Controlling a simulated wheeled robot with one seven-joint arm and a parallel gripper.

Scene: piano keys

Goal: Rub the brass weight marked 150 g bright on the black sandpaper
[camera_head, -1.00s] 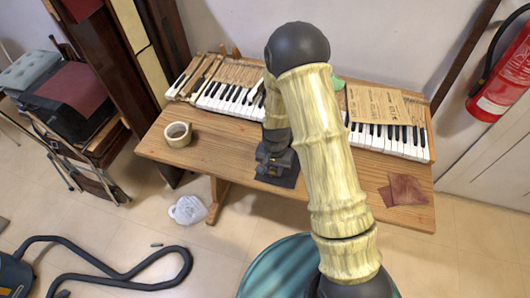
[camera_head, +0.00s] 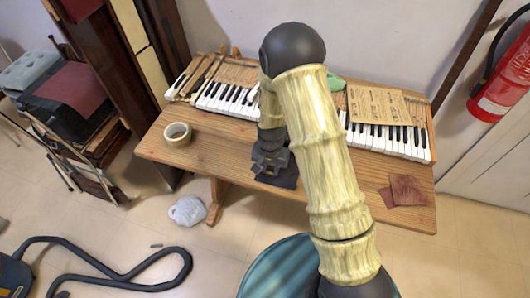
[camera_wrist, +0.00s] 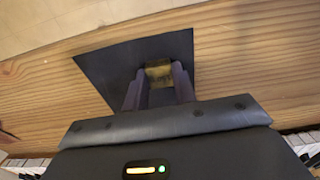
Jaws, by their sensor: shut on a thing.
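The black sandpaper (camera_wrist: 115,68) lies flat on the wooden bench, and it also shows in the head view (camera_head: 287,181) near the bench's front edge. My gripper (camera_wrist: 158,82) is over the sandpaper, shut on a small brass weight (camera_wrist: 158,74). The weight sits between the fingertips, low over the sheet. I cannot tell whether it touches the sheet. Its marking is not readable. In the head view my gripper (camera_head: 270,160) is dark and the weight is hidden.
The wooden bench (camera_head: 220,160) carries a piano keyboard (camera_head: 375,142) along its back. A tape roll (camera_head: 177,134) stands at the left, and reddish-brown sheets (camera_head: 405,190) lie at the front right. A paper sheet (camera_head: 378,105) rests over the keys. Bare bench surrounds the sandpaper.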

